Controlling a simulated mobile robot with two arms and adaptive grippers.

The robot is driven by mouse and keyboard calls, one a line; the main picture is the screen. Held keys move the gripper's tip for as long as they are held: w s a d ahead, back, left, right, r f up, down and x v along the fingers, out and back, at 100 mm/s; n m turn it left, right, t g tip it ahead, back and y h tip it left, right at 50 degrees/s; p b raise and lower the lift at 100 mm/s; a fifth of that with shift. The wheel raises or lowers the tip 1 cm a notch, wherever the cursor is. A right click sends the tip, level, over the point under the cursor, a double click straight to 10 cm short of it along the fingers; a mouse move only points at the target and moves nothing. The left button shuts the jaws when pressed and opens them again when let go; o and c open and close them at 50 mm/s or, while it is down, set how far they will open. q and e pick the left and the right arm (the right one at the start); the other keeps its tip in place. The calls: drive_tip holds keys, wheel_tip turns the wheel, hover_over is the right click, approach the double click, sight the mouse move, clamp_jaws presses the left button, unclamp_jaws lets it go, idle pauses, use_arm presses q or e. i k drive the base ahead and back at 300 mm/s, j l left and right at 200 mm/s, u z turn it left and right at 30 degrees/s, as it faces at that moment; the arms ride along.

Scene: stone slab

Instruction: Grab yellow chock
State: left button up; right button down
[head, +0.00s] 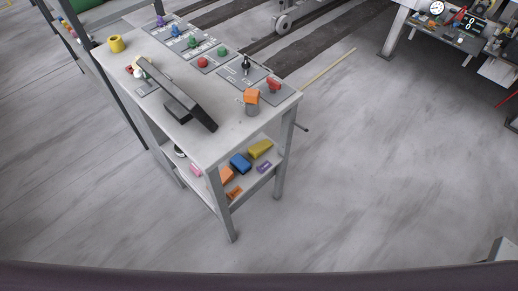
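A yellow block (260,148), which looks like the yellow chock, lies on the lower shelf of a grey workbench. It sits at the shelf's right part, just behind and to the right of a blue block (240,163). The bench top is above it, and nothing hides most of it. A second yellow thing, a small mug-like cylinder (115,44), stands at the far left corner of the bench top. Neither of my grippers shows in the head view.
The bench top (235,125) holds a long dark tool-like object (188,104), grey panels with coloured knobs, and an orange block (251,96) on a grey cylinder. Orange, pink and purple items share the lower shelf. Open floor (370,180) lies to the right; another workbench (450,35) stands at the far right.

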sight(257, 151)
drive_tip(key=i+l+u, duration=1.05)
drive_tip(key=l+u, duration=0.2)
drive_tip(key=l, duration=0.5)
drive_tip(key=l+u, duration=0.45)
drive_tip(key=l, duration=0.45)
drive_tip(key=l+u, duration=0.4)
drive_tip(key=l, duration=0.55)
drive_tip(key=i+l+u, duration=0.15)
drive_tip(key=l+u, duration=0.3)
drive_tip(key=l, duration=0.3)
drive_tip(key=l+u, duration=0.5)
drive_tip(key=l, duration=0.3)
drive_tip(key=l+u, duration=0.45)
drive_tip(key=l, duration=0.35)
